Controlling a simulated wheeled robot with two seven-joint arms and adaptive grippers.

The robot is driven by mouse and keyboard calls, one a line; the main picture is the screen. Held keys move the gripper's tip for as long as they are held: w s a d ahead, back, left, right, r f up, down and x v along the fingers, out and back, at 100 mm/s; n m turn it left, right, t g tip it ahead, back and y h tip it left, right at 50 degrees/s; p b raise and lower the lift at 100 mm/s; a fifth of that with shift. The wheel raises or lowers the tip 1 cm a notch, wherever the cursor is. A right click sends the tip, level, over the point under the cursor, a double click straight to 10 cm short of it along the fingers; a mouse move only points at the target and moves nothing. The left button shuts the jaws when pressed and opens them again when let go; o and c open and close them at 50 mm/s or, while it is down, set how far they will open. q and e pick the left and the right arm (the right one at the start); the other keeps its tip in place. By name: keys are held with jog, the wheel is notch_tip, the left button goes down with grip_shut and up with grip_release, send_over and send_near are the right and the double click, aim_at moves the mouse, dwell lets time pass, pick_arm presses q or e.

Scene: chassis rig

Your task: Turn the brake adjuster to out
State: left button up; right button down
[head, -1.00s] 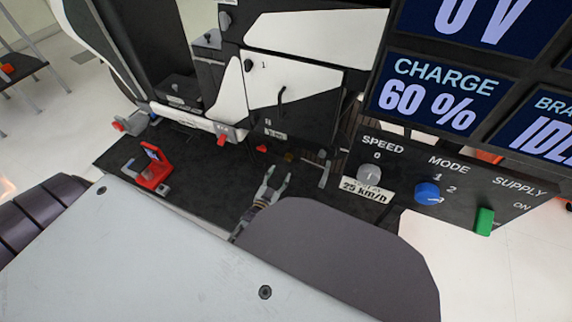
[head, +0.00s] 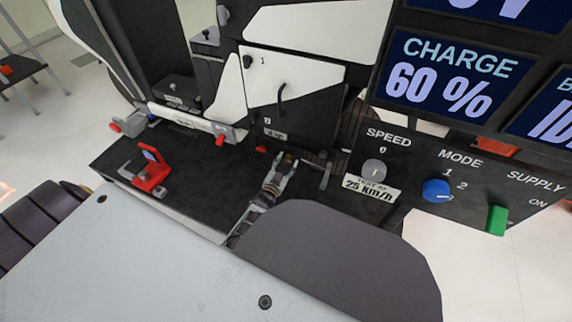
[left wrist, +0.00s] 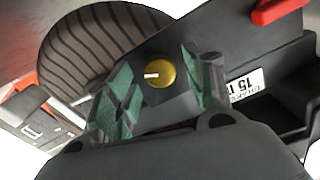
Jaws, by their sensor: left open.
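A round brass-yellow knob (left wrist: 160,72) with a white pointer line, which looks like the brake adjuster, shows in the left wrist view. Its pointer points left in that picture. It sits on a dark panel beside a ribbed tyre. In the head view the knob (head: 289,157) is small and partly covered by my left gripper (head: 284,164). The left gripper is open, with its green-padded fingers on either side of the knob in the picture. I cannot tell whether they touch it. Markings around the knob are not readable. My right gripper is not in view.
A control panel (head: 410,205) with speed, mode and supply controls stands at right, below display screens (head: 450,80). A red clamp (head: 150,172) stands on the dark platform at left. A red lever (left wrist: 277,11) lies near the knob in the left wrist view.

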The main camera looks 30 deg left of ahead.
pick_arm(q)
jog(key=c, duration=1)
